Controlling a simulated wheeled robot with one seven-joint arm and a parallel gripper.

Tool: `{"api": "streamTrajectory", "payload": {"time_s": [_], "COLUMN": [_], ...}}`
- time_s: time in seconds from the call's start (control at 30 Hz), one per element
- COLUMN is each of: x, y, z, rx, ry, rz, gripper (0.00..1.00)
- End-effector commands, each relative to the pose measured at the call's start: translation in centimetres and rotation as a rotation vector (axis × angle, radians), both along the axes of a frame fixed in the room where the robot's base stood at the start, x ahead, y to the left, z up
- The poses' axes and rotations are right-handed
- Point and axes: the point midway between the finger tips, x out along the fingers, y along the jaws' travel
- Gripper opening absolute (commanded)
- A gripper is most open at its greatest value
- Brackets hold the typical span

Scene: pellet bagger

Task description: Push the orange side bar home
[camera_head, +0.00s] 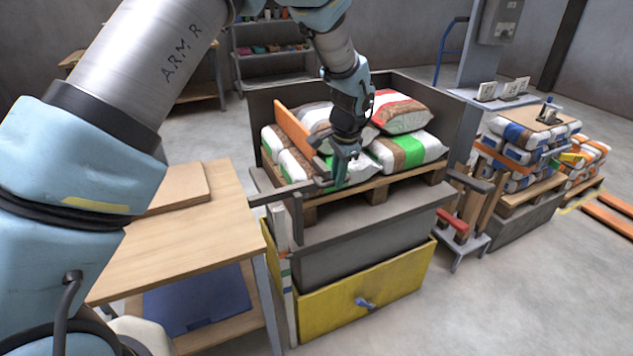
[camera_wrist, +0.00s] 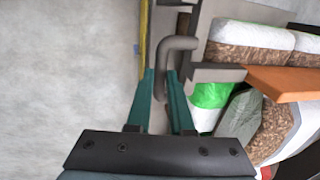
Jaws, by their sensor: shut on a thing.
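The orange side bar (camera_head: 294,131) stands along the left side of the sack stack, above the pallet. It also shows at the right of the wrist view (camera_wrist: 287,82), where its end meets a grey bar. A bent grey handle (camera_wrist: 180,46) is beside that grey bar and seems joined to it. My gripper (camera_head: 345,172) is at the front left of the stack. In the wrist view my gripper (camera_wrist: 162,85) has its teal fingers shut on the grey handle. The far end of the side bar is partly hidden by sacks.
A wooden table (camera_head: 190,235) stands close on the left. White, brown and green sacks (camera_head: 412,148) lie on the pallet (camera_head: 378,190). A yellow drawer front (camera_head: 365,298) is below. A second sack stack (camera_head: 520,150) is at right. The floor at lower right is clear.

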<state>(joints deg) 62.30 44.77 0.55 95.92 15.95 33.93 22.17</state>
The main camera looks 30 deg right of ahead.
Motion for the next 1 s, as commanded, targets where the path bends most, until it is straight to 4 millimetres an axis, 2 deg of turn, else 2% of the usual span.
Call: {"api": "streamTrajectory", "payload": {"time_s": [0.03, 0.13, 0.53, 0.57, 0.8, 1.0], "x": [-0.2, -0.3, -0.4, -0.4, -0.3, -0.2], "y": [-0.8, -1.5, -2.0, -2.0, -1.7, -1.6], "z": [-0.1, 0.0, 0.1, 0.1, 0.1, 0.0], "rx": [-0.004, -0.004, -0.01, -0.01, -0.006, -0.003], "ry": [0.001, 0.001, -0.001, -0.001, 0.0, -0.001], "rz": [-0.004, -0.003, -0.005, -0.005, -0.002, -0.002], "gripper": [0.0, 0.0, 0.0, 0.23, 0.49, 0.49]}}
